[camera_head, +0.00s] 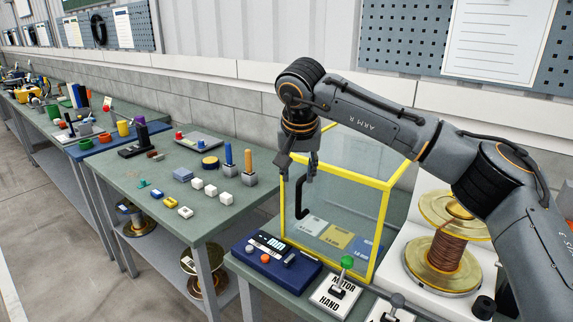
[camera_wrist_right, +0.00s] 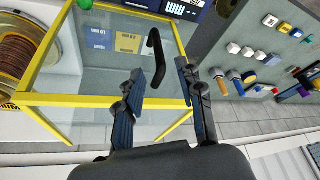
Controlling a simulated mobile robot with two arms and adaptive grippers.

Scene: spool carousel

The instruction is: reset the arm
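My right arm, marked "ARM R", reaches in from the right in the head view. Its gripper (camera_head: 298,168) hangs fingers-down above the front of a yellow-framed clear box (camera_head: 337,178). In the right wrist view the gripper (camera_wrist_right: 160,74) is also open. The black bent handle (camera_wrist_right: 154,58) of the clear box appears just beyond the fingertips, and I cannot tell that they touch it. In the head view the handle (camera_head: 301,198) is below the gripper. My left gripper is not in view.
Right of the box stands a copper-wound spool (camera_head: 442,256). In front are a blue meter (camera_head: 275,262) and a MOTOR/HAND switch box (camera_head: 337,293) with a green knob. A green bench (camera_head: 150,190) with small blocks stands left. Cards (camera_head: 338,237) lie behind the clear panel.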

